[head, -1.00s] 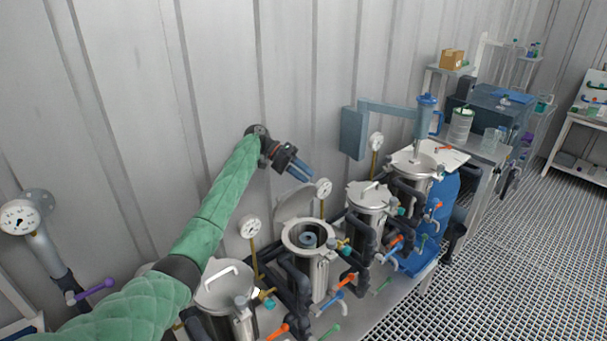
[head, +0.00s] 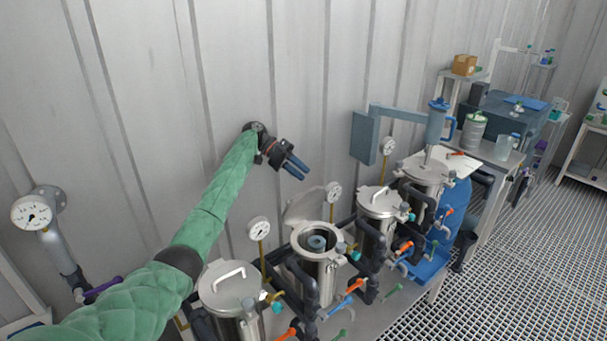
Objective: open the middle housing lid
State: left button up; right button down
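The open housing (head: 318,262) is a steel vessel in the row on the bench, between a closed one in front and another behind. Its lid (head: 304,204) stands tilted up on the wall side, and a grey round part shows inside the mouth. My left gripper (head: 298,171), with blue fingers, hangs in the air above and left of this lid, apart from it. Nothing shows between its fingers, which lie close together; whether they are shut is unclear. My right gripper is out of view.
A closed housing (head: 228,287) with a handled lid stands in front, beside my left forearm. Another closed housing (head: 381,204) stands behind. Gauges (head: 259,231) and coloured valve handles crowd the row. A blue pump-like device (head: 438,122) rises at the far end.

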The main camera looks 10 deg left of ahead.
pick_arm(q)
jog(key=shift+w+a+r+b, duration=0.1)
jog(key=shift+w+a, duration=0.05)
jog(key=shift+a, duration=0.45)
jog(key=shift+w+a+r+b, duration=0.1)
jog(key=shift+w+a+b, duration=0.1)
jog(key=shift+a, duration=0.35)
jog(key=shift+w+a+r+b, duration=0.1)
jog(key=shift+w+a, duration=0.05)
jog(key=shift+a, duration=0.45)
jog(key=shift+c, duration=0.2)
